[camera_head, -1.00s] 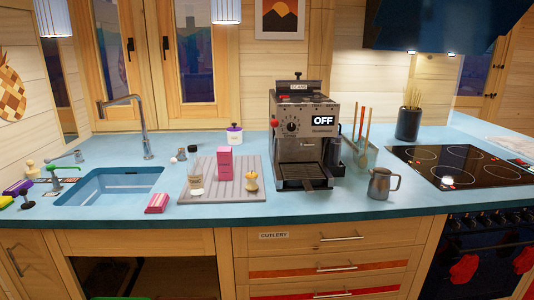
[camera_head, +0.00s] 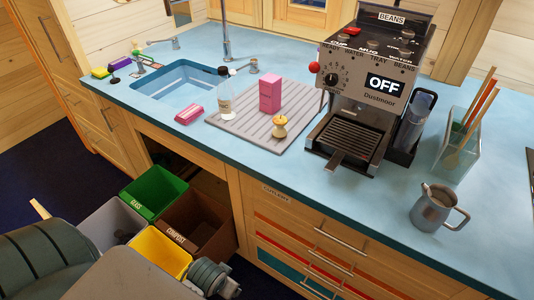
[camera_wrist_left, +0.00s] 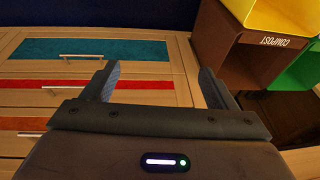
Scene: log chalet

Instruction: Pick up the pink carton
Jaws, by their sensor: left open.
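The pink carton (camera_head: 270,94) stands upright on a grey ribbed draining mat (camera_head: 247,134) on the blue counter, left of the coffee machine. An apple core (camera_head: 279,127) is in front of it, and a clear bottle with a white label (camera_head: 225,98) stands to its left. My left gripper (camera_wrist_left: 157,84) shows in the left wrist view, open with nothing between its fingers, facing the drawer fronts below the counter. My left arm fills the lower left of the head view, well below and apart from the carton. My right gripper does not show.
The coffee machine (camera_head: 369,98) stands close to the carton's right. A metal jug (camera_head: 437,208) and a utensil holder (camera_head: 459,148) are farther right. A pink packet (camera_head: 189,115) lies by the sink (camera_head: 177,84). Pulled-out bins, including a green one (camera_head: 152,192), stand below the counter.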

